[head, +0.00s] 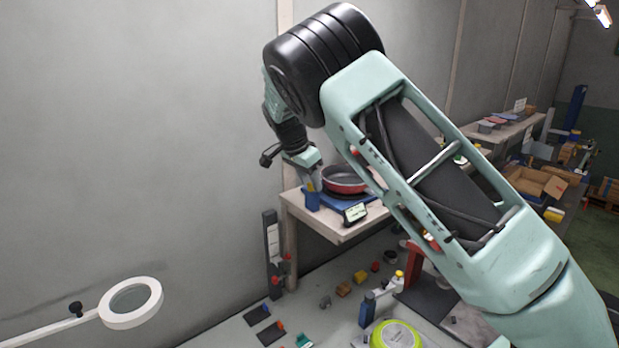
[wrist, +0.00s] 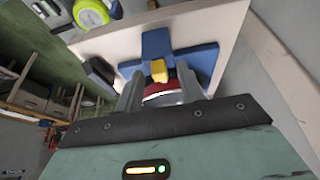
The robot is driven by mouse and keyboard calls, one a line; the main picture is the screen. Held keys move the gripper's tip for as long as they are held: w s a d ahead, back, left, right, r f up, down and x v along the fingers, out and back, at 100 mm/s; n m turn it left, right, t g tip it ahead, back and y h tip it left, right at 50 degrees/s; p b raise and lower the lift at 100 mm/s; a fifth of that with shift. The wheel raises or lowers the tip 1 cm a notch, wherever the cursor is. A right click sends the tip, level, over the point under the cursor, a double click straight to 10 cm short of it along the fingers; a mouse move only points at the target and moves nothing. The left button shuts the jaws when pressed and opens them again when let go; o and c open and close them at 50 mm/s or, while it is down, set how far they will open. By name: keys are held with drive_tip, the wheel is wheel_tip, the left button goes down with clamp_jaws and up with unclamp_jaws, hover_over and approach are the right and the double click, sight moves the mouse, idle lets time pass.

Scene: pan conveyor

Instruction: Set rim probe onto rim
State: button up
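A red pan (head: 345,180) with a dark inside sits on a blue base (head: 340,202) on the light table at the wall. In the wrist view a red curved part, seemingly its side (wrist: 165,92), shows between my fingers. I see nothing clearly held.
A small display unit (head: 355,212) stands at the table's (head: 335,230) front edge. A white ring on an arm (head: 131,302) is at lower left. The wall is close behind the table.

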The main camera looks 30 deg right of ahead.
clamp_jaws()
drive_tip(key=shift+w+d+b, duration=0.25)
drive_tip(key=shift+d+b, duration=0.15)
drive_tip(key=shift+d, duration=0.85)
unclamp_jaws()
drive_tip(key=shift+d, duration=0.15)
